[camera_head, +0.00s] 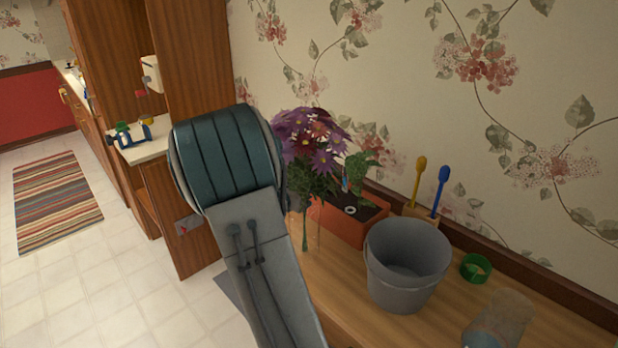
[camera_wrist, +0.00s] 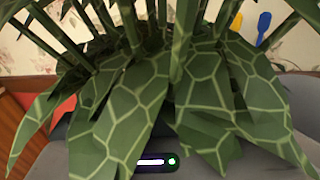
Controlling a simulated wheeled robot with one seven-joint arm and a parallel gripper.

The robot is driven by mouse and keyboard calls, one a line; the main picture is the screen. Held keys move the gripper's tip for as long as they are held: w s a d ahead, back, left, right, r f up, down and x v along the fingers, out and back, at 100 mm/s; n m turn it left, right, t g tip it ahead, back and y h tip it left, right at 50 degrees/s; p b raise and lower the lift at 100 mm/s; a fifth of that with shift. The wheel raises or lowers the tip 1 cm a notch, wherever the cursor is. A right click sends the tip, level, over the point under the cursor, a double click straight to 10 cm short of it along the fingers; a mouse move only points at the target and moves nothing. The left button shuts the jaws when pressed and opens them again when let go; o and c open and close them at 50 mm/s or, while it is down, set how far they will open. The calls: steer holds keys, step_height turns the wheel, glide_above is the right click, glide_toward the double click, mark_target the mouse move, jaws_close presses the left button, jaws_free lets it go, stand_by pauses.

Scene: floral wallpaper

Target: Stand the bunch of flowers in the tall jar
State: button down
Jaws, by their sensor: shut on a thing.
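The bunch of flowers (camera_head: 312,140) has purple and pink heads and green stems. It is upright above the wooden counter, just right of my arm in the head view. Its broad green leaves (camera_wrist: 120,110) fill most of the wrist view. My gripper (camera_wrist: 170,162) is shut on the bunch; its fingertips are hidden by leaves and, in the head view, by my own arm. A clear glass jar (camera_head: 499,318) is at the bottom right of the head view, cut by the frame edge. It is apart from the flowers.
A grey bucket (camera_head: 408,262) stands between the flowers and the jar. Behind are an orange planter (camera_head: 343,226) and a holder with a yellow brush (camera_head: 417,180) and blue brush (camera_head: 439,190). A green ring (camera_head: 476,268) lies right of the bucket. The wall borders the counter.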

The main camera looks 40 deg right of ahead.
steer(key=shift+f, duration=0.2)
steer(key=c, duration=1.1)
jaws_free()
steer(key=shift+a, duration=0.15)
steer(key=b+v, duration=0.2)
steer(key=v, duration=1.1)
steer(key=shift+a, duration=0.3)
steer(key=shift+s, duration=0.15)
